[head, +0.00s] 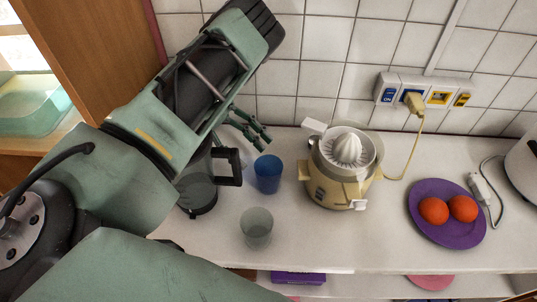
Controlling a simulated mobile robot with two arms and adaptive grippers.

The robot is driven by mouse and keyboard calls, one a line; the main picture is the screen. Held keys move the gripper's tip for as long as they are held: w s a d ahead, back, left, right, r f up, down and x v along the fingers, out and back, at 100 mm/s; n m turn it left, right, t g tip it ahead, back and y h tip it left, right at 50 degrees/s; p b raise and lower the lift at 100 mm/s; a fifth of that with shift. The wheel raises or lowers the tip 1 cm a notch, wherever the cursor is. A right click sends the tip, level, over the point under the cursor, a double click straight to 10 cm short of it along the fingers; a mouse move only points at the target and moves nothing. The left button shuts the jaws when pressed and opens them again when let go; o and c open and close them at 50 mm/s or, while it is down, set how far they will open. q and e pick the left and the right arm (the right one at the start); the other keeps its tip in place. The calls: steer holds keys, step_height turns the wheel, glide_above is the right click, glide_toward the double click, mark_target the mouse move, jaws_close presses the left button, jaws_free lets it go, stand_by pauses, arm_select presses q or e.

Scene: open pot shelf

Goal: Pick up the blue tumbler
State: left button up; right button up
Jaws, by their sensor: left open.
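The blue tumbler (268,175) stands upright on the white counter, left of the juicer. My left gripper (252,133) is just behind it, near the tiled wall, with its thin green fingers open. It looks empty and apart from the tumbler, though my arm hides part of it. My right gripper is not in view.
A clear glass (256,230) stands in front of the tumbler. A dark-handled glass jug (199,192) is close on its left, partly behind my arm. A cream juicer (340,170) is on its right, plugged in by a yellow cord. A purple plate (447,232) holds two orange fruits.

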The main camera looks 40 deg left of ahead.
mark_target(278, 180)
arm_select(q)
steer(key=p+x, duration=0.1)
steer(key=x, duration=0.2)
steer(key=p+x, duration=0.1)
steer(key=x, duration=0.2)
steer(key=shift+s+d+f, duration=0.1)
steer(key=shift+s+d, duration=0.1)
steer(key=shift+d, duration=0.05)
steer(key=shift+d+f, duration=0.15)
steer(key=shift+d, duration=0.1)
steer(key=c, duration=1)
steer(key=shift+c, duration=0.2)
